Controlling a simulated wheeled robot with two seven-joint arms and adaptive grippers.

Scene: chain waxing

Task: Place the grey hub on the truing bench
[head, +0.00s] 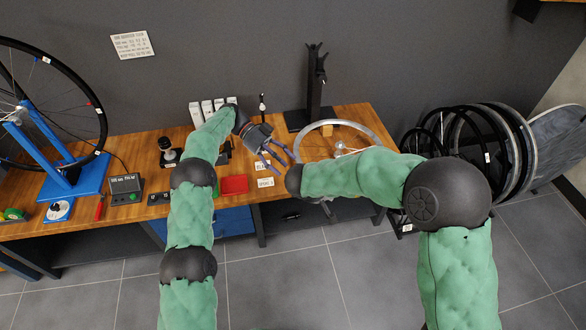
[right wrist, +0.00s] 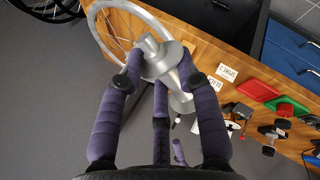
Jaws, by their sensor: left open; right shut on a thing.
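The grey hub (right wrist: 152,58) is a bright metal spool with flanges. In the right wrist view my right gripper (right wrist: 160,82) is shut on it, with purple fingers on both sides. The head view hides this gripper behind my right forearm. The wooden bench (head: 130,161) runs along the wall, with a blue truing stand (head: 72,180) holding a wheel at its left end. My left gripper (head: 277,154) is open and empty above the middle of the bench, left of my right forearm.
A silver rim with spokes (head: 372,129) lies at the bench's right end by a black post stand (head: 315,95). A red tray (head: 234,184) and white label cards (head: 265,182) sit near the front edge. Several wheels (head: 508,150) stand on the right.

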